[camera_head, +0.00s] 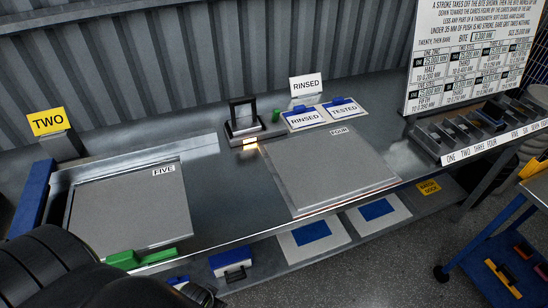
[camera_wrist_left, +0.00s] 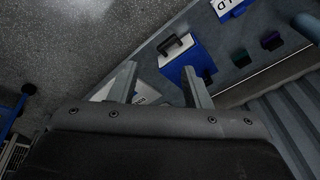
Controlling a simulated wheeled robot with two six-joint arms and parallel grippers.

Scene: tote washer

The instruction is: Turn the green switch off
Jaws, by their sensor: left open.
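A small green knob-like piece (camera_head: 276,115) stands on the bench behind the panel marked FOUR, beside a black upright frame (camera_head: 243,114). A longer green bar (camera_head: 143,258) lies at the front edge of the panel marked FIVE. I cannot tell for certain which is the switch, or its position. My left arm comes in at the lower left of the head view. In the wrist view my left gripper (camera_wrist_left: 163,78) is open, its fingers apart, near a blue block with a black handle (camera_wrist_left: 190,58). My right gripper is not in view.
An amber light (camera_head: 250,143) glows at the frame's base. Panels FIVE (camera_head: 128,212) and FOUR (camera_head: 330,168) lie on the metal bench. A lower shelf holds a blue block (camera_head: 231,262). A row of dark blocks (camera_head: 470,127) stands at right, above a blue cart (camera_head: 500,255).

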